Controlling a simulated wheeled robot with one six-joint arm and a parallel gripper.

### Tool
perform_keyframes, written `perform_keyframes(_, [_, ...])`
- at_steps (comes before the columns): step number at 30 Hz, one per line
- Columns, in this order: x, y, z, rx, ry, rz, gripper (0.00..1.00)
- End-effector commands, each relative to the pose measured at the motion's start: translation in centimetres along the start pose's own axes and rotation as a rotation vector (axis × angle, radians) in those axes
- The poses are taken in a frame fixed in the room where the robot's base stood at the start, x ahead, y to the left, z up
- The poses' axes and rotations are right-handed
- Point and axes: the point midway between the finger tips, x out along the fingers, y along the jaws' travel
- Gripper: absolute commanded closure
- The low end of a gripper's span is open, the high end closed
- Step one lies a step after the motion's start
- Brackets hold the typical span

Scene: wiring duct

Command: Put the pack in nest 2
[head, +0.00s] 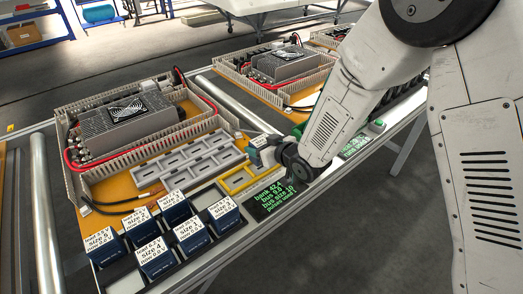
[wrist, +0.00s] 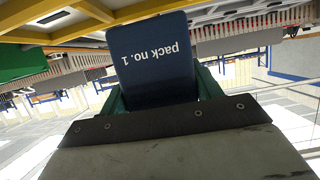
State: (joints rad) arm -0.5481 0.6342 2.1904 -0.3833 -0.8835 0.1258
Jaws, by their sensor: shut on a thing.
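My gripper (wrist: 160,95) is shut on a dark blue pack (wrist: 155,60) printed "pack no. 1", with green fingers on either side in the wrist view. In the head view my gripper (head: 266,153) is beyond the yellow frame, at the right end of the grey nest block; the held pack is mostly hidden there. The grey nest block (head: 160,165) has two rows of recesses and lies on the orange board. I cannot read any nest numbers, so I cannot tell which is nest 2.
Several blue packs with white labelled tops, such as one marked size 4 (head: 156,258), stand at the front. An empty yellow frame (head: 237,181) lies right of the nest block. A dark display (head: 274,194) shows green text. Duct walls (head: 75,180) border the board.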

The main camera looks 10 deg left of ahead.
Motion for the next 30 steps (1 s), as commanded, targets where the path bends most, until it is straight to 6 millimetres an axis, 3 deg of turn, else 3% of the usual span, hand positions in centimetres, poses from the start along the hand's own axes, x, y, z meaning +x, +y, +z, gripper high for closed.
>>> perform_keyframes(1, [0.3,-0.1,1.4,0.002,-0.009,-0.001,0.70])
perform_keyframes(4, [0.7,0.3,2.7,0.003,-0.007,0.003,0.70])
perform_keyframes(16, [0.9,0.3,3.2,0.003,-0.004,0.003,0.70])
perform_keyframes(17, [0.9,0.3,3.1,0.002,-0.004,0.003,0.28])
perform_keyframes(18, [0.9,0.2,3.1,0.002,-0.004,0.003,0.17])
perform_keyframes(30, [0.5,0.1,2.9,0.002,-0.005,0.001,0.15])
